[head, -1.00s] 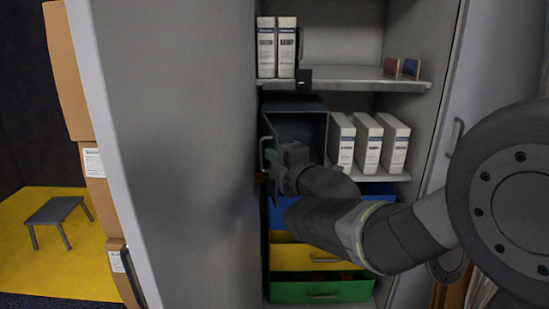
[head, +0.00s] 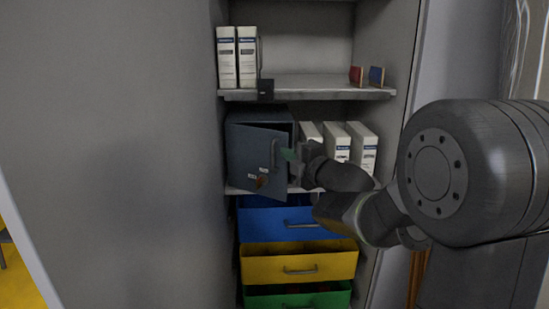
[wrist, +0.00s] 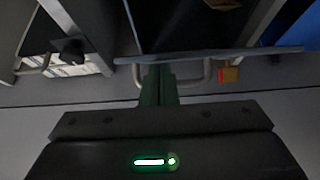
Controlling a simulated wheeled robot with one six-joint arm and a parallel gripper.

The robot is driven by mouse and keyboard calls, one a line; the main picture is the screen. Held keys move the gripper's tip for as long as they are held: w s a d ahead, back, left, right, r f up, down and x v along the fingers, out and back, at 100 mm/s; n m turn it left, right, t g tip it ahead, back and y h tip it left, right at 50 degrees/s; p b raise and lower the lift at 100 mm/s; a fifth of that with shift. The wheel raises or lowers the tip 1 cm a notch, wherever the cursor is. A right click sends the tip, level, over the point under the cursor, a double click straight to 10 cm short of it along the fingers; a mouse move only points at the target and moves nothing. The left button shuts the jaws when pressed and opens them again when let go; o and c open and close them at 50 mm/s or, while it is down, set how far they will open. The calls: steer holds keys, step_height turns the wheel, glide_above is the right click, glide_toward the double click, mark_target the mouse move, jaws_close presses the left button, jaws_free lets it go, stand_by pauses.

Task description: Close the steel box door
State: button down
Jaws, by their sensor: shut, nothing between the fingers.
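The steel box (head: 262,112) is dark blue-grey and stands on the middle cabinet shelf. Its door (head: 245,158) covers most of the front but sits at an angle, its lower right corner standing out from the box, so it looks ajar. The door has a bar handle (head: 274,153). My gripper (head: 289,155) is shut and empty at the door's right side, close to the handle. In the wrist view the green fingers (wrist: 159,85) are together at the handle (wrist: 208,76), below the door edge (wrist: 215,54). Whether they touch the door I cannot tell.
White binders (head: 362,150) stand right of the box, close behind my arm. More binders (head: 236,57) stand on the upper shelf (head: 315,86). Blue (head: 275,224), yellow (head: 300,265) and green (head: 300,297) drawers lie below. A large grey cabinet door (head: 110,130) fills the left.

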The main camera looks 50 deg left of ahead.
steer(key=w+a+p, duration=0.2)
steer(key=w+a, duration=0.3)
steer(key=w, duration=0.5)
steer(key=shift+w+a, duration=0.15)
steer(key=s+d+p, duration=0.1)
steer(key=d, duration=1.2)
steer(key=shift+s+d+p, duration=0.3)
steer(key=shift+s+d, duration=0.05)
steer(key=w+a+b, duration=0.1)
steer(key=a, duration=1.2)
steer(key=shift+w+a, duration=0.25)
steer(key=shift+a, duration=0.05)
steer(key=shift+d, duration=0.1)
